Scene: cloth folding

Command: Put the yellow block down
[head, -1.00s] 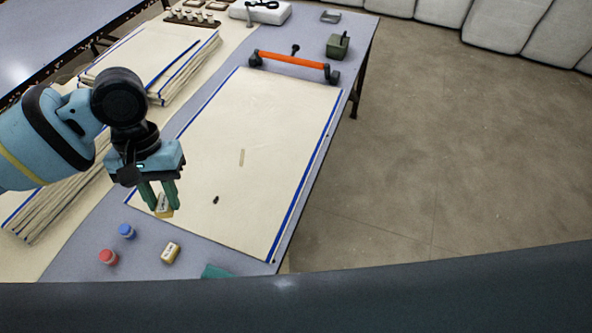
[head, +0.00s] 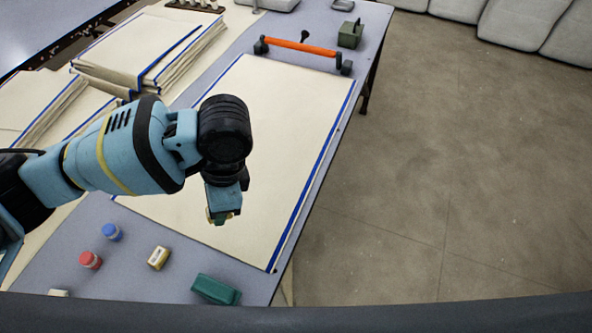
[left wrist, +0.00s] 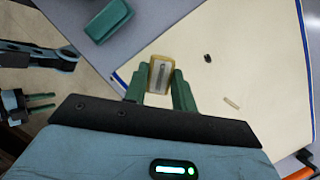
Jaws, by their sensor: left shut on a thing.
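My left gripper (head: 218,218) is shut on a yellow block (left wrist: 160,75), which sits between the green fingertips in the left wrist view. In the head view my arm hides most of the block. The gripper is above the near part of the cream cloth (head: 270,100), which has blue edges. I cannot tell whether the block touches the cloth. A second yellowish block (head: 158,257) with a pale label lies on the grey table. A gripper, apparently my right one (left wrist: 42,101), shows small at the left of the left wrist view, its two prongs apart.
A blue-topped jar (head: 112,232), a red-topped jar (head: 90,260) and a green box (head: 215,290) stand on the near table. A small black piece (left wrist: 207,57) and a pale strip (left wrist: 232,102) lie on the cloth. An orange bar (head: 302,47) lies beyond it; cloth stacks (head: 150,45) at left.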

